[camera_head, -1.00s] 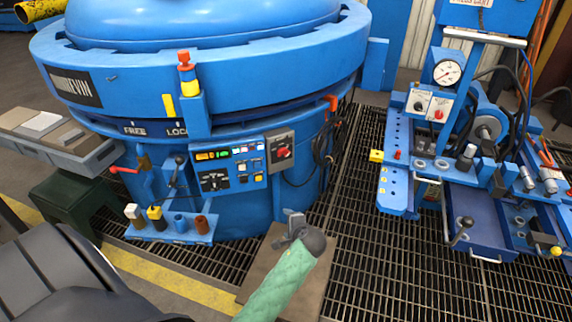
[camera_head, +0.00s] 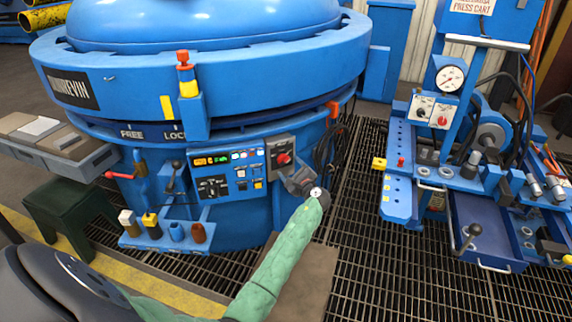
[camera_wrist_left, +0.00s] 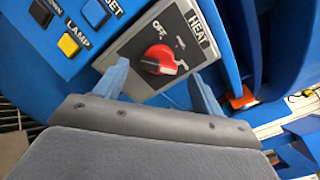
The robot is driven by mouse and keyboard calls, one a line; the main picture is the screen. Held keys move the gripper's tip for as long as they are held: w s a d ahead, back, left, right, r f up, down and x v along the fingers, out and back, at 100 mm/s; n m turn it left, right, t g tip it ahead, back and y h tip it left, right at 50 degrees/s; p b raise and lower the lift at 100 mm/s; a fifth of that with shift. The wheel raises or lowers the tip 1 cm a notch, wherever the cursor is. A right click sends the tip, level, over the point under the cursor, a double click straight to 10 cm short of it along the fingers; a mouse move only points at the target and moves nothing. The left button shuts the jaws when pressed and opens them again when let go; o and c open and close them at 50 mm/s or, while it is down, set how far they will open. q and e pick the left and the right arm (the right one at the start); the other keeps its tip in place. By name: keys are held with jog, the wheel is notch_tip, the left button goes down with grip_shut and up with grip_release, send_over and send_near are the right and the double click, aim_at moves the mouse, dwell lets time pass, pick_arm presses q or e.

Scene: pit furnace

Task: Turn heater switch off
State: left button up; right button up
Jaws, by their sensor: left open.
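The heater switch is a red rotary knob (camera_head: 284,158) on a grey plate (camera_head: 280,148) on the front of the blue furnace (camera_head: 235,215). In the left wrist view the red knob (camera_wrist_left: 158,60) shows near the plate's middle, with HEAT and OFF printed around it. The white mark on the knob is on its right side, away from the OFF print. My left gripper (camera_head: 293,176) is open just in front of and below the plate. In the wrist view its two blue fingers (camera_wrist_left: 162,86) stand apart on either side below the knob; contact is not visible.
A control panel (camera_head: 228,174) with buttons and lit displays is left of the switch. A black cable (camera_head: 328,150) hangs to its right. A blue shelf (camera_head: 160,240) with small tools juts out at lower left. A press cart (camera_head: 430,190) stands right, across open grating (camera_head: 355,240).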

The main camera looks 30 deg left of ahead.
aim_at(285, 163)
pick_arm(q)
jog(key=shift+x, duration=1.95)
jog(key=shift+c, duration=0.2)
jog(key=shift+f, duration=0.1)
jog(key=c, duration=1)
